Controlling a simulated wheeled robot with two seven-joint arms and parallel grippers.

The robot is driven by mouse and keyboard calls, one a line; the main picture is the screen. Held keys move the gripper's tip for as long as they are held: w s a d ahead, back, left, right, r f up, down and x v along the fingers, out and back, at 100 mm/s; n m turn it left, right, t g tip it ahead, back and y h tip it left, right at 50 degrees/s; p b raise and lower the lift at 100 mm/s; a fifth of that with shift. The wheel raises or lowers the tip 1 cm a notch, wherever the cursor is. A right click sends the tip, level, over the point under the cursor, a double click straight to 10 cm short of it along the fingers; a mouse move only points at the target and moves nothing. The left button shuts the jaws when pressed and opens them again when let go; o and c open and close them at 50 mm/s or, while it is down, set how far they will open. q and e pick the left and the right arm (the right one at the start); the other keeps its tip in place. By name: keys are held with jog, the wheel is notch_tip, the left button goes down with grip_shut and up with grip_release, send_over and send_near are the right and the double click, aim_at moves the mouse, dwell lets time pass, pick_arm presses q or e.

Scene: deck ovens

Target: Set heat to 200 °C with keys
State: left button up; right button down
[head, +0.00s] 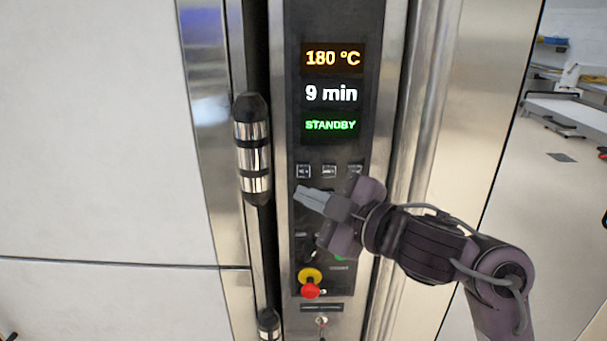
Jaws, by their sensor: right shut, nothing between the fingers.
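The oven's control panel (350,20) is a dark upright strip. Its display (331,90) reads 180 °C in orange, 9 min in white and STANDBY in green. Below it is a row of small keys: a left key (303,171), a middle key (329,171) and a right key (355,169) partly covered by my gripper. My right gripper (302,196) is shut and empty, its tips pointing left just below the left key. Whether the tips touch the panel I cannot tell. The gripper and wrist hide part of the panel under the keys. My left gripper is not in view.
A vertical handle (253,150) with dark ends stands left of the panel. A red button on a yellow base (310,284) and a key switch (321,321) are lower on the panel. A rounded metal post runs along its right. Open floor shows far right.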

aim_at(303, 171)
jog(key=shift+w, duration=2.3)
jog(key=shift+w, duration=0.15)
jog(key=shift+w, duration=0.25)
jog(key=shift+w, duration=0.4)
dwell(0.7)
dwell(0.4)
jog(key=shift+s, duration=0.85)
jog(key=shift+p, duration=0.35)
